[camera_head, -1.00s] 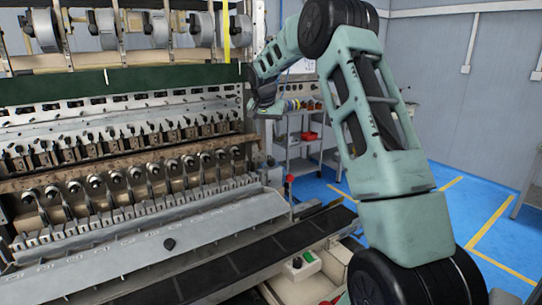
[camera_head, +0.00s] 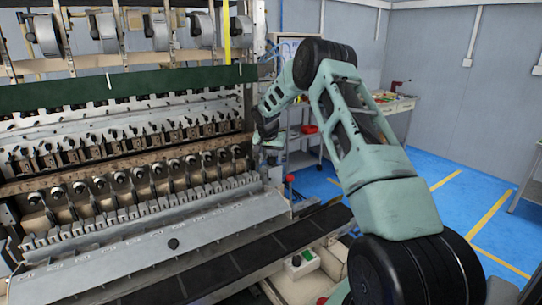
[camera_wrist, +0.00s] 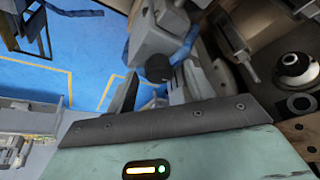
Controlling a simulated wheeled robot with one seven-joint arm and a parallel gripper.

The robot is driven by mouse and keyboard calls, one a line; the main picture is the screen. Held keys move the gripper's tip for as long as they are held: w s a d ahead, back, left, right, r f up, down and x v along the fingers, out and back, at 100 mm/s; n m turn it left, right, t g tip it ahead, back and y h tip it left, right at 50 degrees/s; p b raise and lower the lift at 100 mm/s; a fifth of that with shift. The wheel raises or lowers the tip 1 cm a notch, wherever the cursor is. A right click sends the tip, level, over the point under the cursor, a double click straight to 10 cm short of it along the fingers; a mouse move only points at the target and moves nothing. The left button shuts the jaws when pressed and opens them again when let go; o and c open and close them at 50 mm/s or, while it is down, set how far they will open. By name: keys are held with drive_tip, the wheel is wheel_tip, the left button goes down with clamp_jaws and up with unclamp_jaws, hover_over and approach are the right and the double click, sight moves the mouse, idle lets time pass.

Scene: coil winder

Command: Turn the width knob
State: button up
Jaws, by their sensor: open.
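My gripper (camera_head: 266,138) hangs at the right end of the winding machine in the head view, small and partly hidden by the wrist. It is open, and I see nothing held in it. Another black knob (camera_head: 173,244) sits on the machine's sloping front panel, well left of and below my gripper.
The machine's row of rollers (camera_head: 120,180) runs leftward from my gripper. A black-and-white round part (camera_wrist: 295,65) is close at the right of the wrist view. A shelf cart (camera_head: 303,150) stands behind my arm. Blue floor (camera_head: 440,180) is open at the right.

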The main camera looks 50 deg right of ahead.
drive_tip(key=c, duration=1)
drive_tip(key=n, duration=0.2)
drive_tip(key=n+t+y, duration=0.1)
drive_tip(key=n, duration=0.1)
drive_tip(key=shift+s+d+n+p, duration=0.1)
drive_tip(key=shift+s+n+p, duration=0.05)
drive_tip(key=shift+n+p, duration=0.2)
drive_tip(key=n+t+y+p, duration=0.1)
drive_tip(key=n+y, duration=0.1)
drive_tip(key=n, duration=0.3)
drive_tip(key=shift+d, duration=0.1)
drive_tip(key=o, duration=1)
